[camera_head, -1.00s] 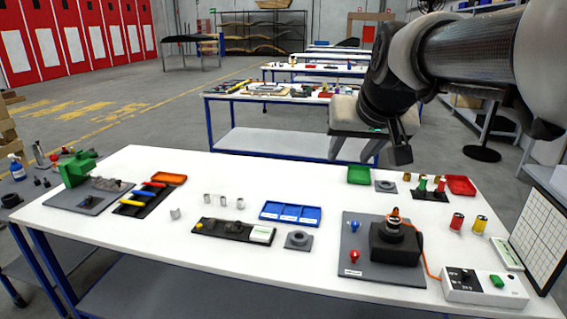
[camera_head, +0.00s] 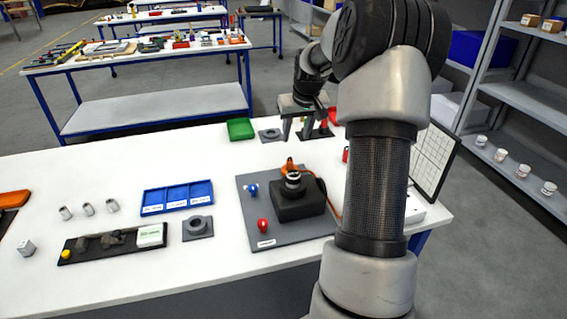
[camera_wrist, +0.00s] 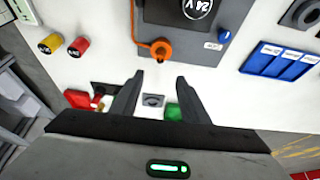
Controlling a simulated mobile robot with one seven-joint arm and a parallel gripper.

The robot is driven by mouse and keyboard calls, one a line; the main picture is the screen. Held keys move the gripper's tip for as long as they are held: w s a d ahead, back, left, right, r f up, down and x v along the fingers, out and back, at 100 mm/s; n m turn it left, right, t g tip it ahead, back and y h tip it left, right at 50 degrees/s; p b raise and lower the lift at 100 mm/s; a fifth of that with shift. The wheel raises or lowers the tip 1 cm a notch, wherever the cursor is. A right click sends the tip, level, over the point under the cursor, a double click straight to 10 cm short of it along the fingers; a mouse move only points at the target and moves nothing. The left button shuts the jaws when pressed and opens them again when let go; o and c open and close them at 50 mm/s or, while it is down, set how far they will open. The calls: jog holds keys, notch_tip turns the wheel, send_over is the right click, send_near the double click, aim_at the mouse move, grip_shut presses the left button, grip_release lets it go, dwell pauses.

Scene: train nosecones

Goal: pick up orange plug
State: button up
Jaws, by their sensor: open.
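My gripper (camera_head: 303,136) is open and empty, behind and above the plug in the head view. In the wrist view my gripper (camera_wrist: 158,80) has its two dark fingers apart, with only table and small parts between and beyond them. My arm hides the right part of the table.
A red knob (camera_head: 263,226) and a blue knob (camera_head: 252,189) stand on the grey board. A blue tray (camera_head: 178,197), a grey ring fixture (camera_head: 198,228) and a green tray (camera_head: 240,129) are nearby. A grid panel (camera_head: 433,160) stands at the right.

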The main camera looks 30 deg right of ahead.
aim_at(290, 158)
jog(key=x, duration=1.1)
jog(key=shift+s+a, duration=0.1)
jog(key=x, duration=0.4)
jog(key=shift+w+f, duration=0.3)
grip_shut()
